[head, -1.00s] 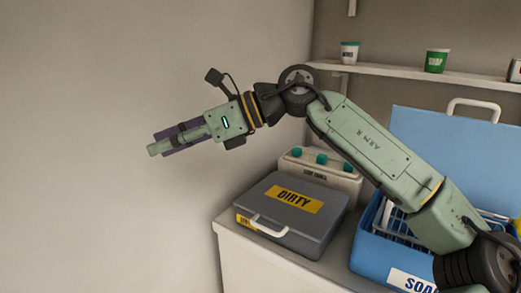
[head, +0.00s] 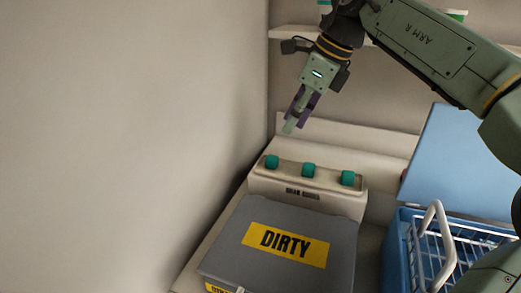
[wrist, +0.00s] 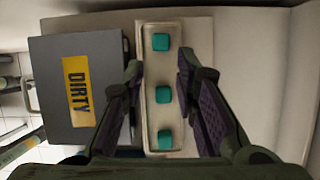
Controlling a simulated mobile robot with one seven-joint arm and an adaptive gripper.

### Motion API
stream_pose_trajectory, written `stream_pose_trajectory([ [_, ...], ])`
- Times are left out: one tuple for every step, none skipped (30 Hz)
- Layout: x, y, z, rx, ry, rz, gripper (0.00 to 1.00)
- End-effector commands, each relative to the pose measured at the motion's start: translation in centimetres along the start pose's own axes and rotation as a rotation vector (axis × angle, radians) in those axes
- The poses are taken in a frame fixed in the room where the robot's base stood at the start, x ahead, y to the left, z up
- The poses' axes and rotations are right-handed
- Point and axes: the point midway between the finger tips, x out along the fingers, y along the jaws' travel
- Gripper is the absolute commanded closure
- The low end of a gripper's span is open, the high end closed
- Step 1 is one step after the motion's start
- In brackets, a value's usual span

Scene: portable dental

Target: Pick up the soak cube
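Three teal cubes sit in a row on a beige block: a left one (head: 271,162), a middle one (head: 308,170) and a right one (head: 347,178). They also show in the wrist view, at the top (wrist: 160,41), middle (wrist: 163,94) and bottom (wrist: 165,139). The small label on the block is too blurred to read surely. My gripper (head: 293,124) points down above and behind the row, apart from the cubes. In the wrist view my gripper (wrist: 158,66) is open and empty, its purple-padded fingers on either side of the block.
A grey case (head: 228,238) marked DIRTY stands in front of the beige block (head: 330,198). A blue box (head: 397,262) with a white wire basket (head: 462,247) and raised lid (head: 455,165) stands at right. A wall is at left; a shelf (head: 290,33) is behind.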

Motion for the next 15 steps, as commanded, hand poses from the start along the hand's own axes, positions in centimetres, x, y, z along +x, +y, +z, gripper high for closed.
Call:
stream_pose_trajectory([
  [0.0,-0.1,-0.2,0.003,0.003,-0.001,0.72],
  [0.1,-0.1,-0.2,0.003,0.005,-0.002,0.72],
  [0.5,-0.1,-0.2,0.004,0.006,-0.001,0.72],
  [0.8,-0.1,-0.2,0.004,0.006,-0.001,0.72],
  [1.2,-0.1,-0.2,0.003,0.006,-0.001,0.72],
  [1.9,0.0,-0.2,0.003,0.007,0.000,0.72],
  [2.5,0.0,-0.2,0.003,0.006,0.001,0.72],
  [3.0,0.0,-0.2,0.003,0.006,0.002,0.72],
  [3.5,0.0,-0.1,0.003,0.005,0.001,0.72],
  [4.0,0.0,-0.2,0.003,0.005,0.001,0.72],
  [4.4,0.0,-0.2,0.003,0.005,0.001,0.72],
  [4.8,0.0,-0.1,0.003,0.004,0.000,0.72],
  [5.1,0.0,-0.1,0.002,0.004,0.001,0.72],
  [5.3,0.0,-0.1,0.002,0.004,0.000,0.72],
  [5.5,0.0,-0.1,0.003,0.003,0.000,0.72],
])
